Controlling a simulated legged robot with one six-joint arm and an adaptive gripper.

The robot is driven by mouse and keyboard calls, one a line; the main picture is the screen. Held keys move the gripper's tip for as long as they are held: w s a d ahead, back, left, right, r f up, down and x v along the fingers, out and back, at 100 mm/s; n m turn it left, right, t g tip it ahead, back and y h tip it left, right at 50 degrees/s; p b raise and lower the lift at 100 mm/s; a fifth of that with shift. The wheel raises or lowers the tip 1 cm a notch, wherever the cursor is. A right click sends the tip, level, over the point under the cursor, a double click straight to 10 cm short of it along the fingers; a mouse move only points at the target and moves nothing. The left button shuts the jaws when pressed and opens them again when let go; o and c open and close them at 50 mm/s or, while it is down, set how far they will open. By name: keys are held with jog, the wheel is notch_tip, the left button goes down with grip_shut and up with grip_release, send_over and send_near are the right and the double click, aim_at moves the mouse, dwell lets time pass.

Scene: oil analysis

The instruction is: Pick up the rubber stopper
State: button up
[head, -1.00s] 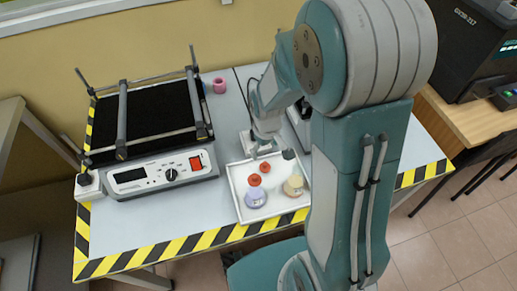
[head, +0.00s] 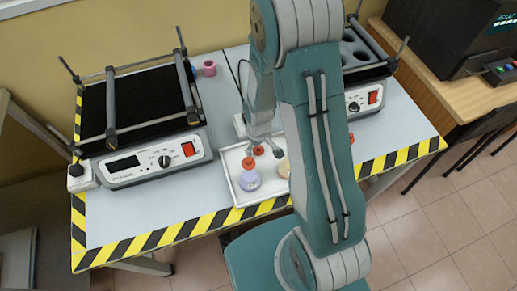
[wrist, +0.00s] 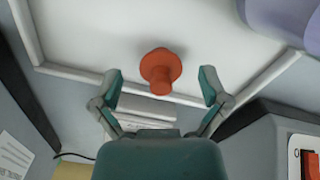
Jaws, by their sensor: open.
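The red-orange rubber stopper (wrist: 161,70) lies on the white tray (wrist: 80,72), near its rim. In the wrist view it sits between the spread fingertips of my gripper (wrist: 160,82), with a gap on both sides. In the head view the stopper (head: 258,150) is beside the fingers of my gripper (head: 265,149), near the back of the tray (head: 229,168). My gripper is open and empty. My arm hides the right part of the tray.
A lavender flask (head: 250,181) with a second red stopper (head: 248,163) above it and a partly hidden yellowish flask (head: 283,168) stand close by. A shaker (head: 152,165) is at left, another device (head: 364,97) at right. A pink ring (head: 209,68) lies behind.

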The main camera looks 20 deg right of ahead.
jog(key=shift+f, duration=0.4)
jog(key=c, duration=0.9)
jog(key=shift+o, duration=0.2)
jog(key=shift+r, duration=0.1)
